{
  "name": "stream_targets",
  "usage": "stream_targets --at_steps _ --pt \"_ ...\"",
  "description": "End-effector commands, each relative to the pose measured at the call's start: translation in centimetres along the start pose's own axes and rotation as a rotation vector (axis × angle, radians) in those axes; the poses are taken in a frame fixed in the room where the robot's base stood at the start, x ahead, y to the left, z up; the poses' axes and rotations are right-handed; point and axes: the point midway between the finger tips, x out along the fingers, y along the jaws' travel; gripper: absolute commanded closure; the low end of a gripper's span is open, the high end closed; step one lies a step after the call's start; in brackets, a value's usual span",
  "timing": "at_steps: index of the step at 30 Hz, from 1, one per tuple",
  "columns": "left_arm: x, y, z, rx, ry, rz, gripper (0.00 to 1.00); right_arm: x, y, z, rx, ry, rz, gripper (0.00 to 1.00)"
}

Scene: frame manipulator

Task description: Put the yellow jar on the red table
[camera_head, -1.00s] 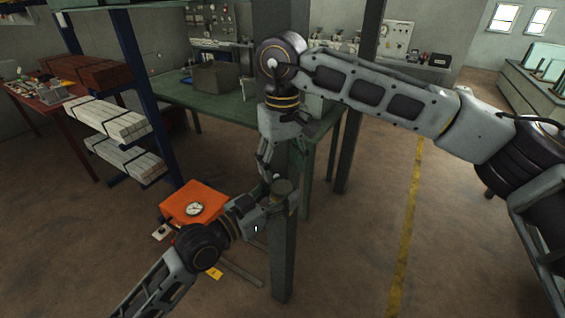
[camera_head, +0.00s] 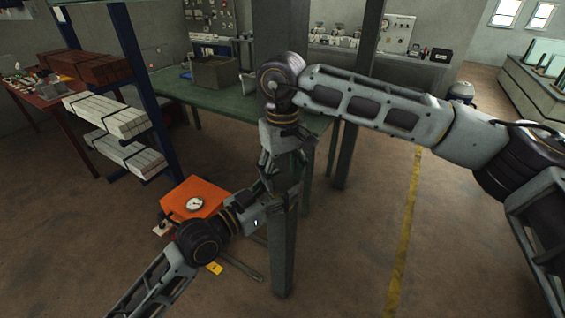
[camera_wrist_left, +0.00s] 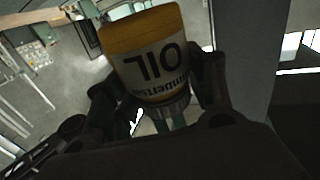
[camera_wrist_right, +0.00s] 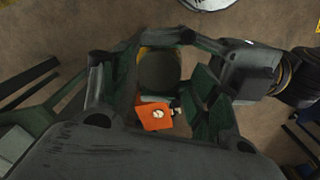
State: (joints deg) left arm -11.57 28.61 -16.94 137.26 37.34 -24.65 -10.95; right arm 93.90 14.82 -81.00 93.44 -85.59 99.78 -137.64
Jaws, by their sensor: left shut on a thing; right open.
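The yellow jar (camera_wrist_left: 150,50) has a white label reading OIL, upside down in the left wrist view. My left gripper (camera_head: 268,206) is shut on it; its fingers lie along both sides of the label. In the right wrist view the jar shows from above as a dark round top (camera_wrist_right: 160,70) with a yellow rim. My right gripper (camera_head: 270,178) is open right above my left one, its fingers on either side of the jar's top; I cannot tell whether they touch it. In the head view the jar is mostly hidden. The red table (camera_head: 46,103) stands far left, carrying small items.
A green post (camera_head: 283,260) stands right behind both grippers. A green table (camera_head: 200,98) with a grey bin (camera_head: 215,73) is behind. A shelf with white bundles (camera_head: 105,115) stands between the grippers and the red table. An orange box (camera_head: 190,190) with a dial is beyond my left arm.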

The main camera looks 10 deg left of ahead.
Motion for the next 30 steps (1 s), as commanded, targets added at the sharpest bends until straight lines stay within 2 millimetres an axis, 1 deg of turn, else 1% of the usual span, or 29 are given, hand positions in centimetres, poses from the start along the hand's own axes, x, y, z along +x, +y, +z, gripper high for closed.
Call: stream_targets --at_steps 3,12,18,24,30 --pt "0.0 0.0 -0.1 0.0 0.002 0.0 0.77 1.5 0.0 0.0 0.0 -0.001 -0.001 0.39" --pt "0.0 0.0 -0.1 0.0 0.002 0.0 0.77 5.1 0.0 0.1 0.0 -0.002 0.0 0.39" --pt "0.0 0.0 -0.1 0.0 0.002 0.0 0.77 6.9 0.0 0.0 0.001 -0.001 0.0 0.39" --pt "0.0 0.0 -0.1 0.0 0.002 0.0 0.77 7.7 0.0 0.0 0.001 0.0 0.0 0.39" --pt "0.0 0.0 -0.1 0.0 0.002 0.0 0.77 7.8 0.0 0.0 0.0 0.001 0.0 0.39"
